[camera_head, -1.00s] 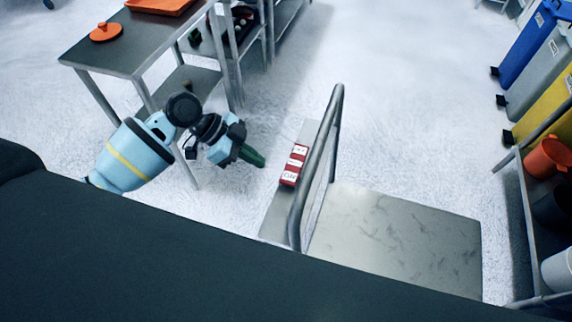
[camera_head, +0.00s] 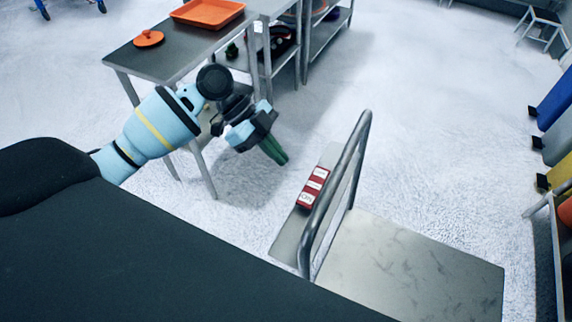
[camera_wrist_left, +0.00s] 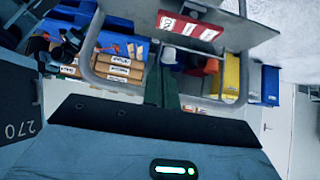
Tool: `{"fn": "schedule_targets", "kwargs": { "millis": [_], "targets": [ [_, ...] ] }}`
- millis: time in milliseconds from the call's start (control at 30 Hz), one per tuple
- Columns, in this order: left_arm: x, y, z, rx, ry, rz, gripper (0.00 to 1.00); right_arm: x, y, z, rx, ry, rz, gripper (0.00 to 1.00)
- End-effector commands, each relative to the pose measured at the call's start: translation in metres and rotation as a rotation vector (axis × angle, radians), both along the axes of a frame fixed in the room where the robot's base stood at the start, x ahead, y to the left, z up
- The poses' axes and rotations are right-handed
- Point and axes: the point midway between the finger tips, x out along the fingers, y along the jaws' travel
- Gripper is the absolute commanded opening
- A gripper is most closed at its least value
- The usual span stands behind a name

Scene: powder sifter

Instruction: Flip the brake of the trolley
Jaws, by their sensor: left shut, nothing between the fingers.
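The trolley has a flat grey platform (camera_head: 410,268) and an upright tubular handle (camera_head: 340,185). Its red brake (camera_head: 313,187) with white labels sits on a grey plate left of the handle. In the left wrist view the red brake (camera_wrist_left: 190,25) shows near the top, and the handle (camera_wrist_left: 90,50) spans the picture. My left gripper (camera_head: 278,155) is shut and empty, with its green fingers pointing down and right. It appears up and left of the brake in the head view, apart from it. The fingers also show in the left wrist view (camera_wrist_left: 162,78). My right gripper is not in view.
A steel table (camera_head: 165,60) with an orange tray (camera_head: 207,13) and an orange lid (camera_head: 149,38) stands at the upper left, behind my left arm. Bins line the right edge, including a yellow one (camera_head: 560,170). Open floor (camera_head: 450,120) lies beyond the trolley.

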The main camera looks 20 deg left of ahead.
Motion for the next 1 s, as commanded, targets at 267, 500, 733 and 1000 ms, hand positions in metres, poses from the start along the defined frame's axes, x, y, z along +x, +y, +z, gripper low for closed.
{"fn": "schedule_targets", "kwargs": {
  "millis": [267, 500, 733, 1000],
  "targets": [
    [-0.003, -0.036, -0.034, -0.002, 0.001, -0.002, 0.0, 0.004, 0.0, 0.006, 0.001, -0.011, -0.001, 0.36],
    [-0.004, -0.064, -0.066, 0.0, 0.002, 0.001, 0.0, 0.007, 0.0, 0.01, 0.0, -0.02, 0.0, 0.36],
    [-0.004, -0.062, -0.094, -0.001, 0.001, 0.001, 0.0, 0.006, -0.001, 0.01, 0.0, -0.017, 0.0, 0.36],
    [-0.004, -0.062, -0.102, 0.0, 0.0, 0.0, 0.0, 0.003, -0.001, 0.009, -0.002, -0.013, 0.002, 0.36]
  ]
}}
